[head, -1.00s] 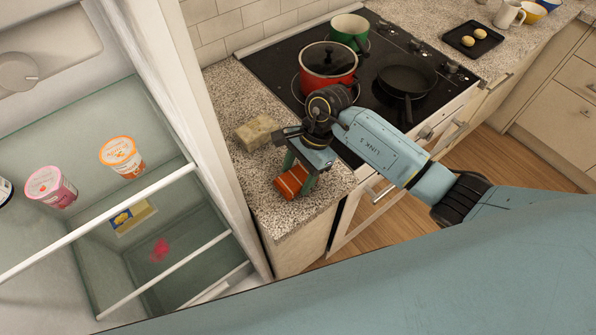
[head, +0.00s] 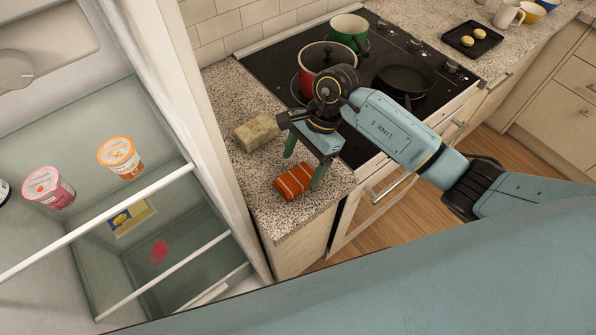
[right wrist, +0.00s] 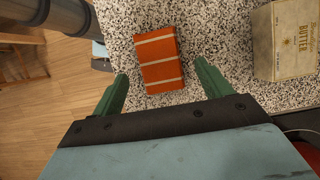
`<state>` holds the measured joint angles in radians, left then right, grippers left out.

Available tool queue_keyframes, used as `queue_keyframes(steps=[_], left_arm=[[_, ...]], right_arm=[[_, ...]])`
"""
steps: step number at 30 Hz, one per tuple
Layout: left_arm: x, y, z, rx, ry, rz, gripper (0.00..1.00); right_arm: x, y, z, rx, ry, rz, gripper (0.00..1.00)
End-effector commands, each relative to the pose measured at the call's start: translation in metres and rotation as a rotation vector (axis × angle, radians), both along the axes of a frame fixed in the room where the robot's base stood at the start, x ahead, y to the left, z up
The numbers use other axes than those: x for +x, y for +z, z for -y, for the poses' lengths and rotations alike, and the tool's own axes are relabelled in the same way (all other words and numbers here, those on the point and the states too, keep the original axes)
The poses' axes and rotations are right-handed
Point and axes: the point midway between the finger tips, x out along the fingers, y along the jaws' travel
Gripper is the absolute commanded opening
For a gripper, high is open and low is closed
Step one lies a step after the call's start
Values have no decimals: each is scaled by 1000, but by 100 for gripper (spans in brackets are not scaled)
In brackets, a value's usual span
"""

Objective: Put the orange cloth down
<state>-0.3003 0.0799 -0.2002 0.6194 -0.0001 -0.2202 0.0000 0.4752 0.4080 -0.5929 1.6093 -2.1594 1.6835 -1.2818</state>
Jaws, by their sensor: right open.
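The orange cloth (head: 294,182), folded and with pale stripes, lies on the speckled counter near its front corner. It also shows in the right wrist view (right wrist: 159,60), flat on the counter, with bare counter around it. My right gripper (head: 304,168) is open and empty, above and behind the cloth. In the right wrist view its two green fingers (right wrist: 160,82) are spread wide, with the cloth ahead of and between them, apart from both. My left gripper is not in view.
A butter block (head: 257,132) lies on the counter behind the cloth. A red pot (head: 326,60), a green pot (head: 349,31) and a black pan (head: 405,79) stand on the stove. An open fridge with yogurt cups (head: 119,157) is at left.

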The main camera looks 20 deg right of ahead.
Motion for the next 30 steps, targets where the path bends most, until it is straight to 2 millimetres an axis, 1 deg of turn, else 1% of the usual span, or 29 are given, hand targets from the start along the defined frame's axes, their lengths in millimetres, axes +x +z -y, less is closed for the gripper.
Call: queue_keyframes(steps=[1,6,9,12,18,30], left_arm=[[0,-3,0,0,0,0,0],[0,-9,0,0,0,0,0],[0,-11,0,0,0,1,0],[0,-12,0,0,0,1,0],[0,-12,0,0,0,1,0],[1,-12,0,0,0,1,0]], right_arm=[[3,11,6,-3,1,7,78],[7,43,18,-2,0,6,78],[9,58,24,-2,-1,4,78],[10,68,27,0,0,2,78],[11,75,29,0,-1,0,78],[10,74,29,1,-1,-1,78]])
